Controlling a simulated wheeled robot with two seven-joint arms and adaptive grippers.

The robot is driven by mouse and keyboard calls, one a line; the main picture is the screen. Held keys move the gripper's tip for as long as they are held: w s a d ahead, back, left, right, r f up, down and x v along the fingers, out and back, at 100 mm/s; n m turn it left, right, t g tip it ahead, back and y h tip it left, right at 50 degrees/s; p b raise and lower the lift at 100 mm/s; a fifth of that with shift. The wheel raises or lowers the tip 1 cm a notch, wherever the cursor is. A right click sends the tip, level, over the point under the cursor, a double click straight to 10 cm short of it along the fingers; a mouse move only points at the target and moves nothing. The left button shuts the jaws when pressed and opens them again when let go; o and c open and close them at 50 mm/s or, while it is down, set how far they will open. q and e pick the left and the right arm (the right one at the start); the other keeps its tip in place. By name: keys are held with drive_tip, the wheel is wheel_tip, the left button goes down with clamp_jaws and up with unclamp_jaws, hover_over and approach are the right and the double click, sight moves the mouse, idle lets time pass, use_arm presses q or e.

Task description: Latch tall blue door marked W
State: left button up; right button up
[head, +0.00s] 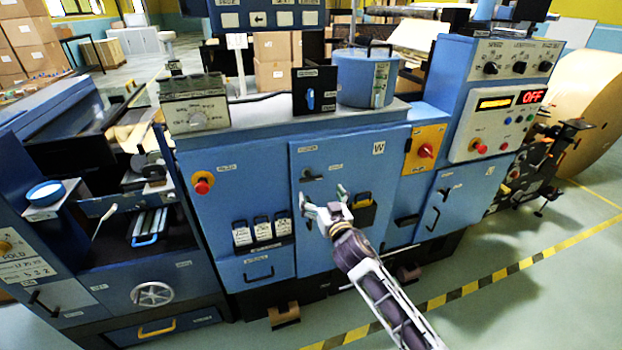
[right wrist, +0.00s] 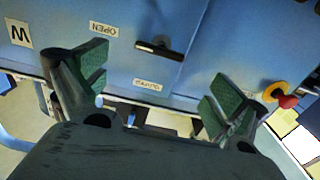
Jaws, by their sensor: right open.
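The tall blue door (head: 351,160) marked W is on the front of the blue machine in the head view and looks about flush with it. Its dark latch handle (head: 312,176) lies roughly level near the door's left edge. In the right wrist view the handle (right wrist: 158,49) sits between a label reading OPEN (right wrist: 103,29) and a second, hard-to-read label (right wrist: 147,85). My right gripper (head: 323,196) is open and empty in front of the door, just below the handle. Its green-padded fingers (right wrist: 155,86) are spread wide, apart from the handle. My left gripper is not in view.
A red button (head: 202,185) is left of the door, and a yellow panel with a red knob (head: 425,151) is right of it. Tagged holders (head: 262,228) and a drawer (head: 258,270) are below left. Striped floor tape (head: 470,289) crosses open floor in front.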

sight(312, 179)
drive_tip(key=shift+x, duration=3.3)
drive_tip(key=shift+w+a, duration=0.2)
drive_tip(key=shift+w, duration=0.4)
drive_tip(key=shift+w+a, duration=0.2)
drive_tip(key=shift+w, duration=0.5)
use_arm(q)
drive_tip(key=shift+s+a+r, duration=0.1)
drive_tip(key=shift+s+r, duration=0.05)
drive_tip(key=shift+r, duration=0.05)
use_arm(e)
drive_tip(key=shift+w+a, duration=0.1)
drive_tip(key=shift+w, duration=0.15)
drive_tip(key=shift+c, duration=0.2)
drive_tip(key=c, duration=1)
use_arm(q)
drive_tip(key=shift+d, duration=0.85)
